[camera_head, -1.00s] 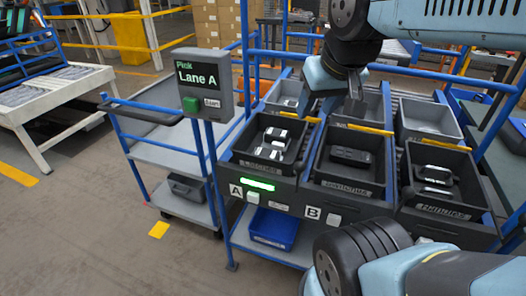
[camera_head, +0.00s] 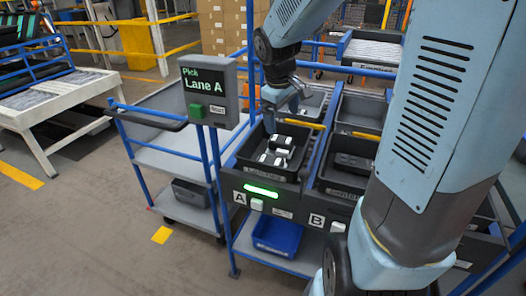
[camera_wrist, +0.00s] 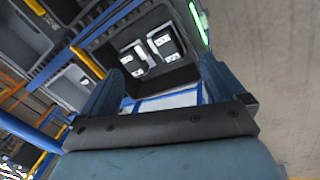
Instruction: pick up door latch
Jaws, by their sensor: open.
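Several black-and-white parts, which look like the door latches (camera_head: 275,152), lie in the dark lane A bin (camera_head: 262,175). In the wrist view, two of these latches (camera_wrist: 165,42) lie side by side in the bin, beyond my fingers. My gripper (camera_head: 284,100) hangs above the back of the lane A bin in the head view. In the wrist view, my gripper (camera_wrist: 160,88) shows two blue fingers spread apart with nothing between them. The gripper is apart from the latches.
A sign (camera_head: 208,88) reads "Pick Lane A", and a green light (camera_head: 261,192) glows on bin A's front. The lane B bin (camera_head: 345,178) stands to the right, partly behind my arm. A blue tote (camera_head: 277,235) sits below. A blue-railed cart (camera_head: 170,160) stands left.

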